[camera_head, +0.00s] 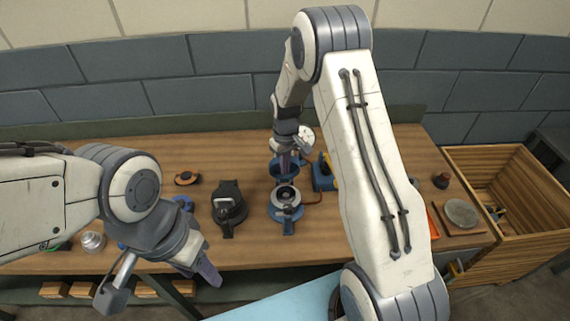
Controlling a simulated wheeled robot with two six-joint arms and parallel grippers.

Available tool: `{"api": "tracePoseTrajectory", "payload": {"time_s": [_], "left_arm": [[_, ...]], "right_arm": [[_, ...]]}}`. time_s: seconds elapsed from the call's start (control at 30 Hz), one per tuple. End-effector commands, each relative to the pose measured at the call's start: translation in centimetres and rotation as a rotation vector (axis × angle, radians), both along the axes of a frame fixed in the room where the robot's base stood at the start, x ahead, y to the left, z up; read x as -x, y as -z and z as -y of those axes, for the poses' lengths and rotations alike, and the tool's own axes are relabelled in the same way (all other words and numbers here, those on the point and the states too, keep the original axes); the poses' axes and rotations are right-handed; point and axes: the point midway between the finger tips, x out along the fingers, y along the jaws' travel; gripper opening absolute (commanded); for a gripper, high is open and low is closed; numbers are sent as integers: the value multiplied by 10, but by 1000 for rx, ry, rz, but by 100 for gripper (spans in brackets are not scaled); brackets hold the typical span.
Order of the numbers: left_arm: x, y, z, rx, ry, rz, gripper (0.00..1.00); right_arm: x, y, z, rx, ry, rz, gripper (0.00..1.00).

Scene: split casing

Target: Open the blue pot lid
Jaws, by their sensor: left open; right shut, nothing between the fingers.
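The blue pot (286,212) stands on the wooden bench near the middle, with a handle pointing to the front. Its light grey inside shows from above. The blue lid (283,172) is tilted up at the pot's back edge, apart from the rim in front. My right gripper (286,161) is shut and points down at the upper part of the lid; I cannot tell whether it touches it. My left gripper (160,283) is open and empty in front of the bench at the left, well away from the pot.
A black pot-like casing (228,207) stands left of the blue pot. A blue and yellow tool (324,174) lies close on the right. A small orange and black part (187,178) and a glass jar (93,241) are at the left. A wooden crate (470,160) stands at the right.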

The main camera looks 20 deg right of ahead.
Motion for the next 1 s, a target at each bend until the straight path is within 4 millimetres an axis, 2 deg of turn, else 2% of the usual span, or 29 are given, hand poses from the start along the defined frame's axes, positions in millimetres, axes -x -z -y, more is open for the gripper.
{"api": "tracePoseTrajectory", "payload": {"time_s": [0.03,0.07,0.63,1.0], "left_arm": [[0,3,0,0,0,0,50],[0,1,0,0,0,0,50],[0,-39,0,0,0,0,50],[0,-42,0,0,0,0,50]], "right_arm": [[12,17,-2,-3,-2,-35,0],[13,15,-2,-3,-2,-35,0],[36,-41,-9,-3,0,-33,0],[39,-47,-10,-2,0,-32,0]]}}
